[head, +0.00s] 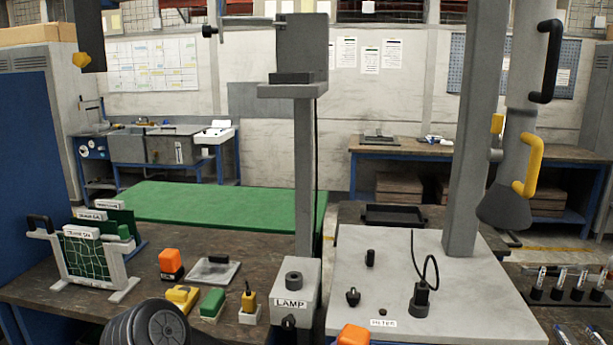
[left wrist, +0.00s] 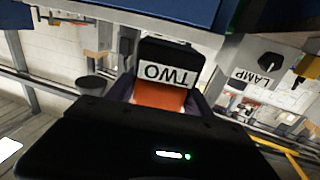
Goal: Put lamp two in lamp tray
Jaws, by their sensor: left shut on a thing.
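In the left wrist view, my left gripper (left wrist: 160,100) is shut on lamp two (left wrist: 166,72), an orange and black block with a white label reading TWO, upside down in this picture. In the head view, an orange block top (head: 353,335) at the bottom edge, right of the LAMP box (head: 290,302), appears to be this lamp; the gripper fingers are out of that view. A shallow black tray (head: 395,224) lies behind the grey microscope base; I see no label on it. My right gripper is not in view.
Another orange lamp (head: 170,263) stands on the bench by a grey plate (head: 213,271). Yellow and green blocks stand in front. A green mat (head: 210,203) is clear.

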